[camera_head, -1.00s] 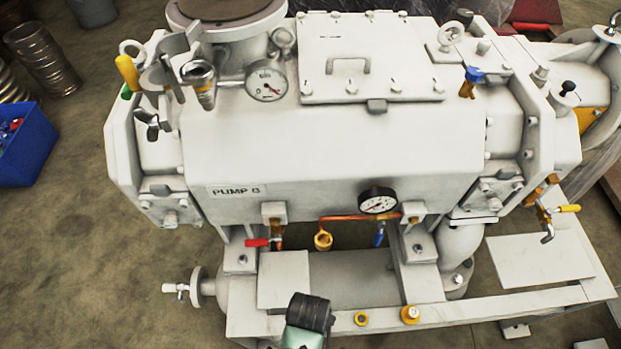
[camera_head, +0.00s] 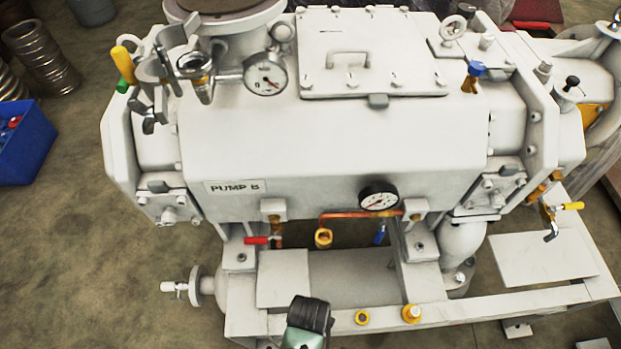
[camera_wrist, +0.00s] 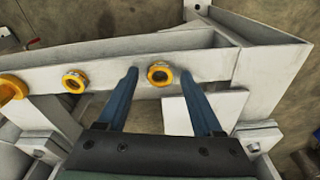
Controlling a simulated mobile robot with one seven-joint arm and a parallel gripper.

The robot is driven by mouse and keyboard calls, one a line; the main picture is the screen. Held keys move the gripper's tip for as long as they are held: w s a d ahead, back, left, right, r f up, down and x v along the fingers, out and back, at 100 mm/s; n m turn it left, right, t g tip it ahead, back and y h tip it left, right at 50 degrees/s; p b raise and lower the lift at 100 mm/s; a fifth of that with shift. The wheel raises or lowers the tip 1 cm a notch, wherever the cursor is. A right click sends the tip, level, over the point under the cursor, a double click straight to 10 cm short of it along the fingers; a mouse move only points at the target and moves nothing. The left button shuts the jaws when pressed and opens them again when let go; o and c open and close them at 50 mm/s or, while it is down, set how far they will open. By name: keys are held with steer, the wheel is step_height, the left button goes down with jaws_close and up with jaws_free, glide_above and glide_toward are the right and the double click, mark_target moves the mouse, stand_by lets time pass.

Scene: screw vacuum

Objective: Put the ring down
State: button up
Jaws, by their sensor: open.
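A yellow ring (camera_wrist: 160,74) lies on the white frame beam (camera_wrist: 115,77) in the wrist view. My gripper (camera_wrist: 161,82) is open, with one blue finger on each side of this ring; the fingertips show a gap to it. Whether the fingers are above the beam or level with the ring is hard to tell. In the head view my gripper (camera_head: 308,318) is at the bottom edge, its fingers are not seen, and it hides this ring.
A second yellow ring (camera_head: 362,317) and a yellow fitting (camera_head: 411,313) sit on the same beam; that ring also shows in the wrist view (camera_wrist: 74,81). The large white pump (camera_head: 330,150) with gauges and valves stands behind. A flat white plate (camera_head: 283,278) is near my gripper.

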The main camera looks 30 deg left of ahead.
step_height(320, 180, up, 12)
steer(key=s+p, duration=0.1)
steer(key=p, duration=0.3)
steer(key=shift+d+r, duration=0.15)
steer(key=shift+d, duration=0.15)
steer(key=shift+s, duration=0.1)
